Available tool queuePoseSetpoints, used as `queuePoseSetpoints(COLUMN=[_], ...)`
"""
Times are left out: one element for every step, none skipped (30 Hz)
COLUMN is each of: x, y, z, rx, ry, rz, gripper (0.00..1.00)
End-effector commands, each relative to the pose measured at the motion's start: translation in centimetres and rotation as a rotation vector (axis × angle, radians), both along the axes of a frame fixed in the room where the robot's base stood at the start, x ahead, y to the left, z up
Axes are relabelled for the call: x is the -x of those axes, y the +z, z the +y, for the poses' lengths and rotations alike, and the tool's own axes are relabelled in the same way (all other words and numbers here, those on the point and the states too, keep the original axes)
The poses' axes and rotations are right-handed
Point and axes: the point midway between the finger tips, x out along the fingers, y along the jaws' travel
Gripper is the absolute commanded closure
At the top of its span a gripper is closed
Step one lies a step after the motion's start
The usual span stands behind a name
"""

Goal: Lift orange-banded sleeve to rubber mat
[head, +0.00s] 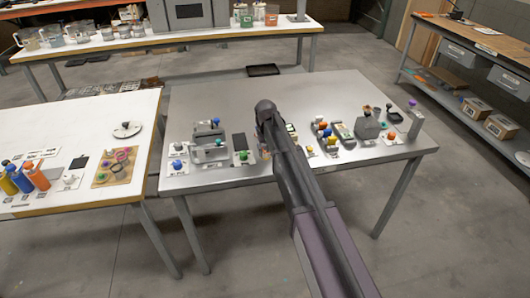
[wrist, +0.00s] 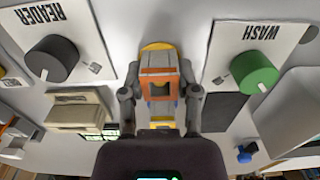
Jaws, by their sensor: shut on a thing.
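In the wrist view, the orange-banded sleeve (wrist: 158,72) is a grey piece with an orange band and yellow parts. My gripper (wrist: 160,102) is shut on it, one finger on each side. I cannot tell whether the sleeve touches the table. A dark, flat rectangle that looks like the rubber mat (wrist: 222,111) lies just right of the gripper. In the head view this dark rectangle (head: 239,141) lies left of my arm.
A green knob (wrist: 254,73) stands on the WASH card at right, a black knob (wrist: 53,58) on the READER card at left. A beige block (wrist: 80,108) is close left of the gripper. The back of the steel table (head: 215,103) is clear.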

Motion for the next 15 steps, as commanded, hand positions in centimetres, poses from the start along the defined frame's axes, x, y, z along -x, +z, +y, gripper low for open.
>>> queuePoseSetpoints(x=[0.0, 0.0, 0.0, 0.0, 0.0, 0.0, 0.0, 0.0, 0.0, 0.0, 0.0, 0.0, 0.0, 0.0, 0.0], y=[0.1, 0.2, 0.3, 0.4, 0.5, 0.7, 0.8, 1.0, 1.3, 1.5, 1.7, 2.0, 2.3, 2.5, 2.8], z=[0.0, 0.0, 0.0, 0.0, 0.0, 0.0, 0.0, 0.0, 0.0, 0.0, 0.0, 0.0, 0.0, 0.0, 0.0], rx=[0.0, 0.0, 0.0, 0.0, 0.0, 0.0, 0.0, 0.0, 0.0, 0.0, 0.0, 0.0, 0.0, 0.0, 0.0], ry=[0.0, 0.0, 0.0, 0.0, 0.0, 0.0, 0.0, 0.0, 0.0, 0.0, 0.0, 0.0, 0.0, 0.0, 0.0], rz=[0.0, 0.0, 0.0, 0.0, 0.0, 0.0, 0.0, 0.0, 0.0, 0.0, 0.0, 0.0, 0.0, 0.0, 0.0], gripper=[0.85, 0.85, 0.85, 0.85, 0.85, 0.85, 0.85, 0.85, 0.85, 0.85, 0.85, 0.85, 0.85, 0.85, 0.85])
